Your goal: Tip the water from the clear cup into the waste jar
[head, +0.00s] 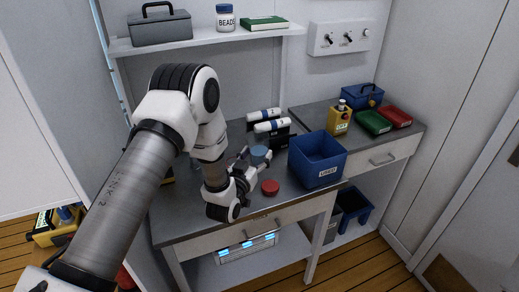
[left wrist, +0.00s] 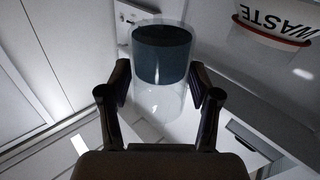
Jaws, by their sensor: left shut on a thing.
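The clear cup (left wrist: 158,101) sits between the fingers of my left gripper (left wrist: 160,98) in the left wrist view, and the gripper is shut on it. Dark blue water (left wrist: 162,55) fills the end of the cup toward the top of that picture. In the head view my left gripper (head: 258,167) is over the front worktop, with the blue of the cup (head: 259,153) at its fingers. The waste jar (left wrist: 275,25) is at the upper right of the left wrist view, apart from the cup, its label upside down. I cannot make the jar out in the head view. My right gripper is not in view.
A red round thing (head: 270,187) is on the worktop beside my gripper. A blue bin (head: 317,160) stands to the right, with white bottles (head: 270,126) behind. A yellow container (head: 340,118) and green and red trays (head: 373,123) occupy the right worktop. A shelf (head: 205,43) is above.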

